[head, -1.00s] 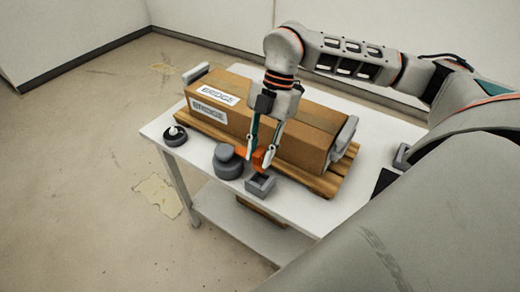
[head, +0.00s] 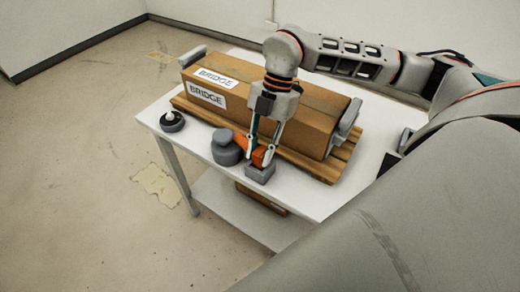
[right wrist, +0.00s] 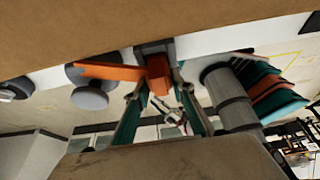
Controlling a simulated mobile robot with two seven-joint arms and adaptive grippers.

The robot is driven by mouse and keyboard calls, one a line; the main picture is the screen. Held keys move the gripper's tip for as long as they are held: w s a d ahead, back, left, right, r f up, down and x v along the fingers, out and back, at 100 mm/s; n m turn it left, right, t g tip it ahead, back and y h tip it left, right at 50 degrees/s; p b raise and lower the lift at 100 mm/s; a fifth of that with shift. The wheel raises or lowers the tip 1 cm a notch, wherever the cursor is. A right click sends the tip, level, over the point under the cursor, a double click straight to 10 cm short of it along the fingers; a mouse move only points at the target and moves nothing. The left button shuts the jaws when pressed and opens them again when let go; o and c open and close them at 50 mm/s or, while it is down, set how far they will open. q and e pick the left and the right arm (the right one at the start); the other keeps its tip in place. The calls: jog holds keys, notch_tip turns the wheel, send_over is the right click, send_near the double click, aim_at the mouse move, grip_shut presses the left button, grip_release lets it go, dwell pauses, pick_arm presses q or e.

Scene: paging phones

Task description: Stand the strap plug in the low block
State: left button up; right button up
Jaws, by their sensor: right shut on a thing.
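The orange strap plug (head: 258,157) is between the fingers of my right gripper (head: 259,164), which is shut on it. In the right wrist view the plug (right wrist: 158,75) sits between the two fingertips, with an orange strap (right wrist: 105,70) running off to the left. The low block (head: 260,175), small and grey, is on the white table directly below the plug. The plug's lower end is at the block's top; I cannot tell whether it is inside the opening, which the fingers and plug hide. My left gripper is not in view.
A long cardboard box marked BRIDGE (head: 270,105) lies on a wooden pallet (head: 300,163) just behind my gripper. A grey round-topped pot (head: 226,149) stands close left of the block. A dark round base with a white knob (head: 172,121) is near the table's left corner.

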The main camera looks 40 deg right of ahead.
aim_at(261, 150)
jog(key=shift+p, duration=0.35)
dwell(1.1)
jog(key=shift+f+b, duration=0.3)
jog(key=shift+f, duration=0.3)
dwell(0.4)
jog(key=o, duration=0.8)
jog(key=shift+o, duration=0.2)
jog(key=shift+r, duration=0.1)
jog(key=shift+p+v, duration=1.5)
jog(key=shift+v, duration=0.65)
jog(key=s+p+v, duration=0.1)
jog(key=p+v, duration=0.3)
jog(key=v, duration=0.2)
jog(key=shift+w+d+r+p, duration=0.15)
jog(key=shift+w+r+p, duration=0.15)
jog(key=shift+w, duration=0.25)
